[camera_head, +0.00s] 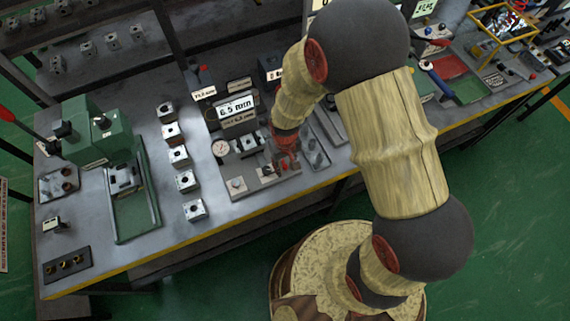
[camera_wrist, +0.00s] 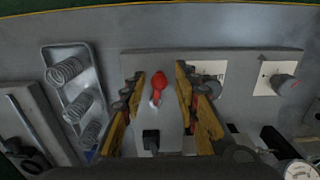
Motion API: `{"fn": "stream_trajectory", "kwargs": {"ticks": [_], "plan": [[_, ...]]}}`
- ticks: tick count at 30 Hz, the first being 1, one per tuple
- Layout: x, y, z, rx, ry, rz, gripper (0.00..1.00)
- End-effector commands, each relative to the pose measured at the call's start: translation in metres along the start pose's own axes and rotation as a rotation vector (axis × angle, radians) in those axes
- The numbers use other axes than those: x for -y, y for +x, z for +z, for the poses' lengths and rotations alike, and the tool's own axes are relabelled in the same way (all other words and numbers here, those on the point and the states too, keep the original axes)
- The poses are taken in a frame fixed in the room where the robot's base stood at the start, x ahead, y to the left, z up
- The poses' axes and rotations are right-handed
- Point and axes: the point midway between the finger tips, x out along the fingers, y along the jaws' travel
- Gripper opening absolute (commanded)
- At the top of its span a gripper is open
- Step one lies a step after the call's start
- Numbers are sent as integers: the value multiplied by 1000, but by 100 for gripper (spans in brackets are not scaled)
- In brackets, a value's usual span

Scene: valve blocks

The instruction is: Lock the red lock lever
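The red lock lever (camera_wrist: 157,84) shows in the wrist view, a red knob on a short pale stem on a light grey plate (camera_wrist: 165,119). My gripper (camera_wrist: 158,77) is open, with one finger on each side of the lever and a visible gap to each. I cannot tell how far the fingertips are above the plate. In the head view my gripper (camera_head: 287,156) is over the right part of the grey fixture panel (camera_head: 236,190). Small red parts show there, but my gripper and arm hide much of the lever.
A tray with several springs (camera_wrist: 75,95) lies left of the panel in the wrist view. A grey knob (camera_wrist: 284,84) is at the right. In the head view, a round gauge (camera_head: 220,148), a 6.5 mm display (camera_head: 236,108) and a row of metal blocks (camera_head: 179,156) stand nearby.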

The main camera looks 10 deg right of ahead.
Motion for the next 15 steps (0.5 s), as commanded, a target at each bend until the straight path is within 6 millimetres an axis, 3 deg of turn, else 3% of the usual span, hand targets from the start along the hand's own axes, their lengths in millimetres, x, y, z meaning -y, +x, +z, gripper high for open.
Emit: {"fn": "stream_trajectory", "kwargs": {"ticks": [10, 15], "plan": [[0, -2, 0, -1, 0, 0, 33], [0, -21, -1, -4, 0, 0, 33]]}}
